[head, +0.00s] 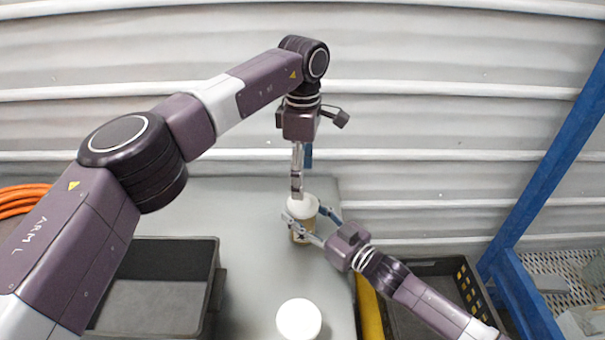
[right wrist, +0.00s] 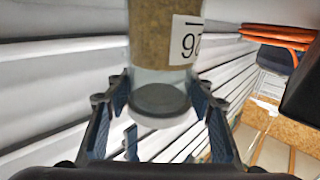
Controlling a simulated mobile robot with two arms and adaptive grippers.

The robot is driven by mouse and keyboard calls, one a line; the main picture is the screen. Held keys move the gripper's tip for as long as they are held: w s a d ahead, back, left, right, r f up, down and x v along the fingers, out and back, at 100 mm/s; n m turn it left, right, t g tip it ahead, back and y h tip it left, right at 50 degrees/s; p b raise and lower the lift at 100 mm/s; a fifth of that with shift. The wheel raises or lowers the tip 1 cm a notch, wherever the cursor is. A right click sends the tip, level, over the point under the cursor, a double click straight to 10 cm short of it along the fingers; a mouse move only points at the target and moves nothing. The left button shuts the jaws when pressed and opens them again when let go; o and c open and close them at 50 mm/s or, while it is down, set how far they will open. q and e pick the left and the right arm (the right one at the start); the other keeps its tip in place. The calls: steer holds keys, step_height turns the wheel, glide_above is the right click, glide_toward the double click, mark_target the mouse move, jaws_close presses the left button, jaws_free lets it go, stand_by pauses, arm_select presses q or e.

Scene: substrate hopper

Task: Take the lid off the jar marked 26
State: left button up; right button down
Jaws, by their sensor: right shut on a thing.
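The jar marked 26 (head: 300,236) stands upright on the grey table, brown below, with a white lid (head: 303,206) on top. My right gripper (head: 306,215) reaches in from the right and is shut on the jar. In the right wrist view the jar (right wrist: 163,75) sits between the fingers; its label 26 (right wrist: 187,40) appears upside down. My left gripper (head: 297,190) points down from above, its fingertips at the lid. Its fingers show edge-on, so its opening and any grip on the lid cannot be told.
Another round white top (head: 299,319) stands nearer on the table (head: 250,270). A dark tray (head: 215,290) is at the left, with an orange cable (head: 20,200) behind it. A black crate (head: 440,268) and blue frame (head: 550,150) are at the right. A corrugated wall stands behind.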

mark_target(302, 203)
arm_select(q)
steer(key=m, duration=1.1)
steer(key=shift+m, duration=0.3)
steer(key=m, duration=0.3)
steer(key=shift+m, duration=0.4)
steer(key=shift+f, duration=4)
steer(key=shift+c, duration=0.3)
